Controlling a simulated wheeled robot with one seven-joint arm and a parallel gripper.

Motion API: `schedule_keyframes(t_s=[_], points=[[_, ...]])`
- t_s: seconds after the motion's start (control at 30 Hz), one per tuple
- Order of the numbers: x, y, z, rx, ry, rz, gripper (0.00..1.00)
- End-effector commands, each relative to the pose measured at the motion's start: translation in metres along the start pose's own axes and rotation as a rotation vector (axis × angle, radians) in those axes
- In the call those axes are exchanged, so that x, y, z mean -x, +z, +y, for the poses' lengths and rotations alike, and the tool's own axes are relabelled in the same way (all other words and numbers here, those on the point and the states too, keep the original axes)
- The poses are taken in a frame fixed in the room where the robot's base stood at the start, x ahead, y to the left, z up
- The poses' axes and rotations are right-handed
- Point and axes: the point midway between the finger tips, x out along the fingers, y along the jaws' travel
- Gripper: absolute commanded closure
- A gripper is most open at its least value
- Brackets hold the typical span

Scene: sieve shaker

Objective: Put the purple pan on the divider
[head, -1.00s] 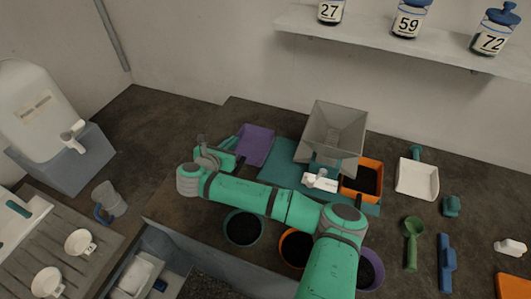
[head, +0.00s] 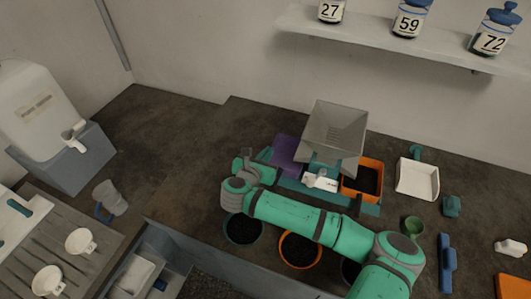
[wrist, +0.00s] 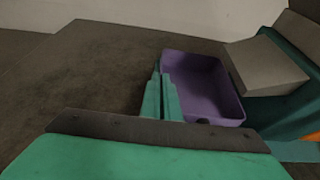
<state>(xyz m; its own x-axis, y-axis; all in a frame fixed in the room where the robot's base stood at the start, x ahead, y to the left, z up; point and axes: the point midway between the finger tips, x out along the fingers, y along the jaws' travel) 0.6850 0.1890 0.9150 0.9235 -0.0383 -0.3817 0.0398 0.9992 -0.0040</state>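The purple pan (head: 287,150) is at the left side of the divider, whose grey hopper (head: 335,128) stands over a teal base (head: 369,209). The pan also shows in the wrist view (wrist: 205,85), looking empty and level. My gripper (wrist: 164,90) is at the pan's left wall, its two green fingers close together and seemingly pinching that wall. In the head view my gripper (head: 266,164) partly covers the pan's near left side. Whether the pan's underside touches the base or table is hidden.
An orange pan (head: 362,178) with dark material sits at the divider's right side. A teal bowl (head: 243,229) and an orange bowl (head: 300,250) of dark material stand below my arm. A white scoop pan (head: 417,179) lies farther right. The counter left of my gripper is clear.

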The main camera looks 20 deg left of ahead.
Motion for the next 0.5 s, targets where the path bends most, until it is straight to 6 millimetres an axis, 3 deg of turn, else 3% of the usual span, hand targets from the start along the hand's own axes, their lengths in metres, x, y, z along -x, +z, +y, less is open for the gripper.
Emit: schedule_keyframes(t_s=[0.2, 0.3, 0.5], points=[[-0.0011, -0.0014, -0.0023, -0.001, -0.002, 0.001, 1.00], [-0.0003, -0.0020, 0.0006, 0.000, 0.002, 0.001, 0.79], [0.0012, -0.0023, 0.0054, 0.002, 0.008, 0.001, 0.79]])
